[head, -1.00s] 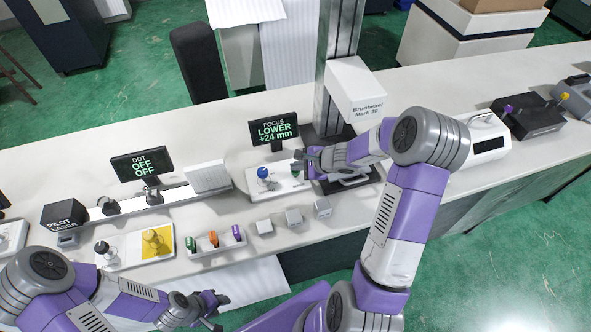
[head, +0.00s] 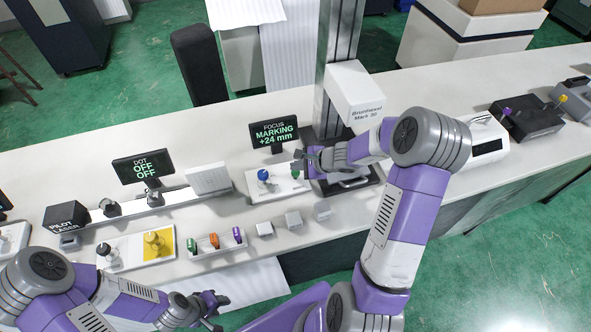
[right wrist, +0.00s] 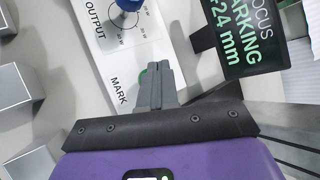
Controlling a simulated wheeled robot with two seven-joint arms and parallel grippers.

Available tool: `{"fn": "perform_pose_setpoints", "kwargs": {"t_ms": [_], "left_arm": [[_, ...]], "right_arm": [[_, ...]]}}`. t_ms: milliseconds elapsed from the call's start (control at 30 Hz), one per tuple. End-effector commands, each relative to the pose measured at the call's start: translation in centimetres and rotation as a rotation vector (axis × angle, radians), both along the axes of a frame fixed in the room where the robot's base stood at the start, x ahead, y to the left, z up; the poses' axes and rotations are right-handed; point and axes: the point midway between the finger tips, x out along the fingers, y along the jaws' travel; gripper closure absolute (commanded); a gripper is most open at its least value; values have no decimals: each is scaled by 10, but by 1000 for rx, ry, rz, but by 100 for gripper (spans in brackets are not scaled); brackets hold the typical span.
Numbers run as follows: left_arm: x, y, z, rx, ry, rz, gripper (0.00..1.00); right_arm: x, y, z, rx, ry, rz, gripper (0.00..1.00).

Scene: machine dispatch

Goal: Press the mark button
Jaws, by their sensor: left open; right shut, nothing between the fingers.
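In the head view the button (head: 295,174) sits at the right of the white panel. My right gripper (head: 302,162) is shut and empty, with its fingertips at the button; it also shows in the right wrist view (right wrist: 153,72). The fingers hide most of the button, so contact is hard to tell. The focus display (head: 274,133) reads "MARKING +24 mm". My left gripper (head: 217,310) is open at the bottom.
A blue knob (head: 263,175) stands on the panel left of the button. Several grey cubes (head: 294,219) and a tray of coloured pieces (head: 216,243) lie in front. The marker head (head: 356,95) hangs above my right gripper. The dot display (head: 143,167) reads OFF.

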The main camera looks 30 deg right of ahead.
Motion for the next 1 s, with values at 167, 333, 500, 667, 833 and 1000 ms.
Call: {"fn": "perform_pose_setpoints", "kwargs": {"t_ms": [167,333,500,667,833,1000], "left_arm": [[0,0,1,0,0,0,57],[0,0,1,0,0,0,57],[0,0,10,0,0,0,57],[0,0,24,0,0,0,57],[0,0,37,0,0,0,57],[0,0,41,0,0,0,57]], "right_arm": [[0,0,1,0,0,0,100],[0,0,2,0,0,0,100],[0,0,13,0,-1,-1,100],[0,0,30,-1,-2,0,100],[0,0,47,0,-1,-1,100],[0,0,52,1,-1,-1,100]]}}
